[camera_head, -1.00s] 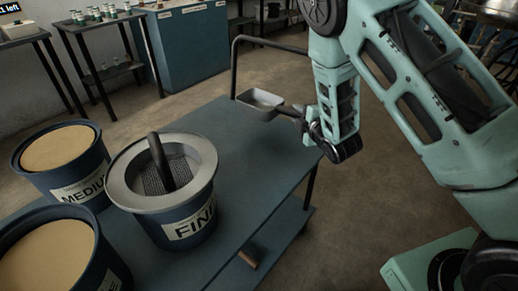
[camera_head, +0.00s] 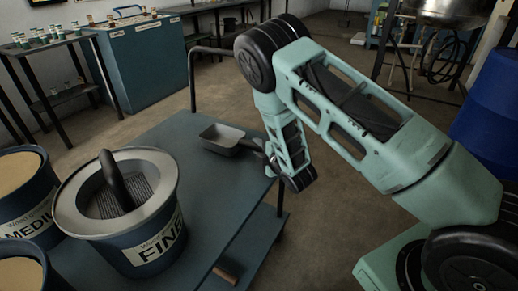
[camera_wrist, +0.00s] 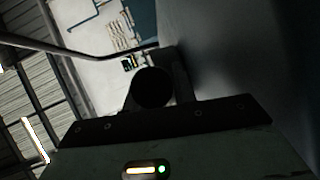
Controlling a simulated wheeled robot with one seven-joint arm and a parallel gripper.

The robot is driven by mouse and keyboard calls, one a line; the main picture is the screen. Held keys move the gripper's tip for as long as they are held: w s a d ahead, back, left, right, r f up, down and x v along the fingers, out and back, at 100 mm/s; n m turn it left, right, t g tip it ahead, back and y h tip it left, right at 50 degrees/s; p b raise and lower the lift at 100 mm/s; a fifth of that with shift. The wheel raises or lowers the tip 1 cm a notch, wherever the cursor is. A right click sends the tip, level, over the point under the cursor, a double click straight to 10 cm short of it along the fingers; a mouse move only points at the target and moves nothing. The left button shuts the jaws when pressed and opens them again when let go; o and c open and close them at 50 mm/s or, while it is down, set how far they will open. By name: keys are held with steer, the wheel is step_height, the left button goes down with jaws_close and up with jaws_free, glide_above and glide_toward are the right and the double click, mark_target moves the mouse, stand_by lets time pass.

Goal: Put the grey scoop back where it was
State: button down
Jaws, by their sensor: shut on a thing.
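The grey scoop (camera_head: 222,138) is at the far right part of the blue cart top (camera_head: 190,190), its open pan facing up and its handle pointing right. My gripper (camera_head: 268,155) is shut on the handle at the cart's right edge. The scoop looks level and very low over the top; I cannot tell whether it touches. In the wrist view, a dark round end (camera_wrist: 152,88), seemingly the handle's, sits at my gripper, and the pan is hidden.
A bucket labelled FINE (camera_head: 150,245) with a grey rim and a dark handle stands on the cart's left. A MEDIUM bucket (camera_head: 25,210) is beside it. The cart's rail (camera_head: 192,80) rises behind the scoop. The top between the FINE bucket and the scoop is clear.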

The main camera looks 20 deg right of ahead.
steer(key=shift+r, duration=0.1)
steer(key=c, duration=1.1)
jaws_free()
